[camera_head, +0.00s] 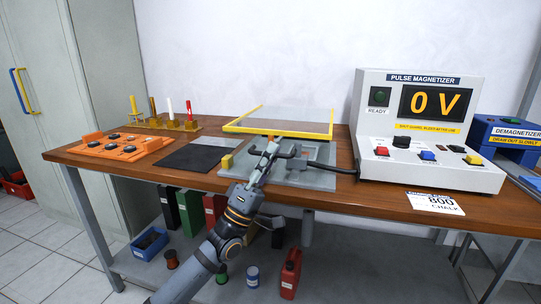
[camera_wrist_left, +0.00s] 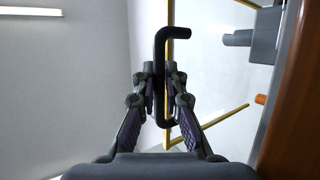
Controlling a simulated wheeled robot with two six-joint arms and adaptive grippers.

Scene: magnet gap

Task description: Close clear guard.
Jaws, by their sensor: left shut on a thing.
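The clear guard (camera_head: 285,117) is a see-through panel with a yellow frame, above the back of a grey fixture (camera_head: 305,179) on the bench. A gap shows between its front edge and the fixture, so it stands partly open; its exact tilt is hard to tell. My left gripper (camera_head: 270,149) is at the guard's front edge, shut on its black handle. In the left wrist view the handle (camera_wrist_left: 160,62) runs between the fingers (camera_wrist_left: 160,80), with yellow frame bars behind it. My right gripper is not in view.
The pulse magnetizer (camera_head: 435,130), reading 0 V, stands right of the fixture with a black cable between them. A blue demagnetizer (camera_head: 507,138) is at the far right. An orange tray (camera_head: 110,148), a black mat (camera_head: 192,157) and a tool rack (camera_head: 170,124) lie left.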

